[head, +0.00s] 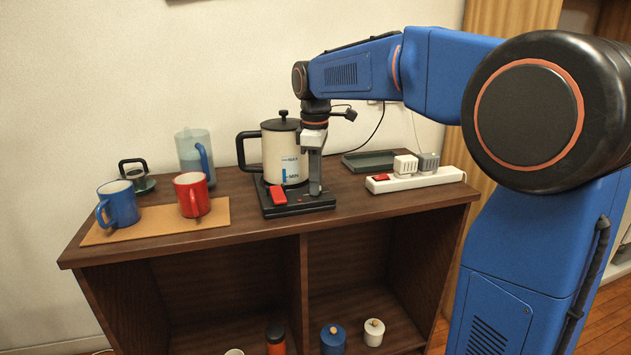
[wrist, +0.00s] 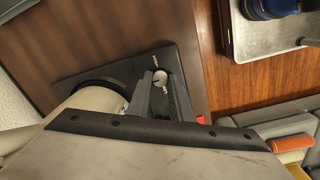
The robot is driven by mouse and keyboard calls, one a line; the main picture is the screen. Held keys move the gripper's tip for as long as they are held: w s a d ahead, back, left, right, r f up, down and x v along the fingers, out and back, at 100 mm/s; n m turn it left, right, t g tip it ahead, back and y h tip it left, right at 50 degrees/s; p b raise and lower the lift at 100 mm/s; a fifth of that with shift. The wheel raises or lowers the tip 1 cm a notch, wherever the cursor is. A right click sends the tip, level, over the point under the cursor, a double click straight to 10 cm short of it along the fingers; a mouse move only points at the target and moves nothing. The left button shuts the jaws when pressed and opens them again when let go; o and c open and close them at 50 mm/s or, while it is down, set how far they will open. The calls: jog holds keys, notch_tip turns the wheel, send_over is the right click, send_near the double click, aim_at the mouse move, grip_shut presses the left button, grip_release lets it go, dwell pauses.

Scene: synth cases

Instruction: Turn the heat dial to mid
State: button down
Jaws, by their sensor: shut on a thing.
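The heat dial (wrist: 158,76) is a small pale round knob with a dark mark, on the black kettle base (wrist: 112,77). My gripper (wrist: 161,84) is shut on the dial, with a finger on each side, in the wrist view. In the head view my gripper (head: 315,189) points straight down at the right part of the base (head: 290,211) and hides the dial. Small lettering beside the dial is too blurred to read, so I cannot tell its setting. The cream kettle (head: 279,153) stands upright on the base, just left of my gripper. A red switch (head: 279,195) is on the base's front left.
A white power strip (head: 415,182) with plugs and a dark green tray (head: 370,160) lie right of the kettle. A blue mug (head: 119,205) and a red mug (head: 193,196) stand on a tan mat (head: 160,224) at left. A clear pitcher (head: 194,150) is behind them.

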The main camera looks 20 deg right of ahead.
jog(key=c, duration=1.6)
grip_release()
jog(key=r, duration=1.7)
jog(key=shift+s+a+r, duration=0.15)
jog(key=shift+s+r, duration=0.05)
jog(key=shift+s, duration=0.1)
jog(key=shift+s, duration=0.1)
jog(key=s+d+f+m+t, duration=0.1)
jog(key=s+f+m, duration=0.3)
jog(key=s+f, duration=0.6)
jog(key=s+d+f+m+t, duration=0.2)
jog(key=s+d+f+m, duration=0.2)
jog(key=s+f, duration=0.6)
jog(key=s+d+f+m+t, duration=0.1)
jog(key=s+f+m, duration=0.3)
jog(key=s+f, duration=0.6)
jog(key=shift+s+d+f+m, duration=0.2)
jog(key=shift+s+d, duration=0.15)
jog(key=shift+s, duration=0.15)
jog(key=shift+s+d+f+m, duration=0.15)
jog(key=shift+s+d+m, duration=0.05)
jog(key=shift+s+d, duration=0.2)
